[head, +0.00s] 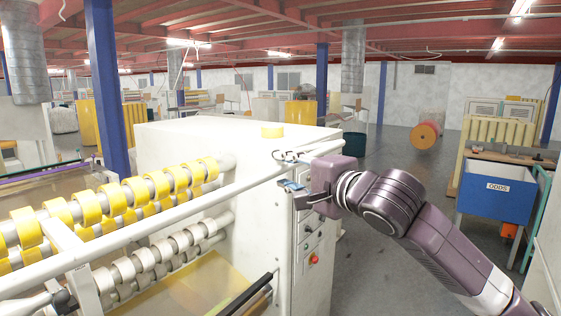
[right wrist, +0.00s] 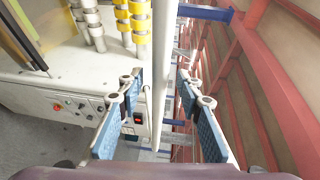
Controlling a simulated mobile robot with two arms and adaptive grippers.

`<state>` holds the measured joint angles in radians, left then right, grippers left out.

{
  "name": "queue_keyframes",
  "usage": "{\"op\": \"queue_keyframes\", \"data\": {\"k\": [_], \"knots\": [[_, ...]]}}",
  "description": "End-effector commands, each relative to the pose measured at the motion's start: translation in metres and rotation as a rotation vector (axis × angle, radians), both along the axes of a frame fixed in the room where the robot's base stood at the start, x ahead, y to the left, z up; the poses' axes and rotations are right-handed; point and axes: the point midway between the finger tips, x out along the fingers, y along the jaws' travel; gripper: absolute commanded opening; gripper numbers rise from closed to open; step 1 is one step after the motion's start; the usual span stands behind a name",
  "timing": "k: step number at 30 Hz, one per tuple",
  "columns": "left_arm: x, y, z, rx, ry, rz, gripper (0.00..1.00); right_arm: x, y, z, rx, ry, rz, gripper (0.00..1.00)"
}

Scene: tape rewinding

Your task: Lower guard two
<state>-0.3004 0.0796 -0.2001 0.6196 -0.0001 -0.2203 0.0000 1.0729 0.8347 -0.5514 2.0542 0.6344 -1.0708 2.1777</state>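A long white guard bar (head: 200,204) runs across the front of the white tape machine (head: 240,158), rising from lower left to the machine's right end. I cannot tell for certain whether it is guard two. My right gripper (head: 284,171) is at the bar's right end with its fingers apart. In the right wrist view, the white bar (right wrist: 159,55) runs up the picture between the two blue-padded fingers of the right gripper (right wrist: 160,80). Gaps show on both sides of it, so the fingers do not appear closed on it. My left gripper is not in view.
Yellow tape rolls (head: 138,188) and white cores (head: 145,258) sit on shafts behind and below the bar. A control panel with a red button (head: 314,259) is below the right gripper.

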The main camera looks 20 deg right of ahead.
Motion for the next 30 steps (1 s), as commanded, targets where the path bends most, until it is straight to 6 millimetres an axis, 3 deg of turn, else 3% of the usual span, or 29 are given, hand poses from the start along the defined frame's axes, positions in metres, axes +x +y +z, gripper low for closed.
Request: {"op": "queue_keyframes", "data": {"k": [6,15,24,30], "knots": [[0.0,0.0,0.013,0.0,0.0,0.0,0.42,0.022,0.006,0.0,0.0,0.0,-0.001,0.33],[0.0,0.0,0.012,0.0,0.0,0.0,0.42,0.025,0.007,-0.003,-0.001,-0.001,0.0,0.33],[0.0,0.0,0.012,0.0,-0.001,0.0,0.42,0.025,0.007,-0.003,-0.001,-0.001,-0.001,0.01],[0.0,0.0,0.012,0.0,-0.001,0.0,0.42,0.025,0.006,-0.003,-0.001,-0.001,-0.001,0.0]]}}
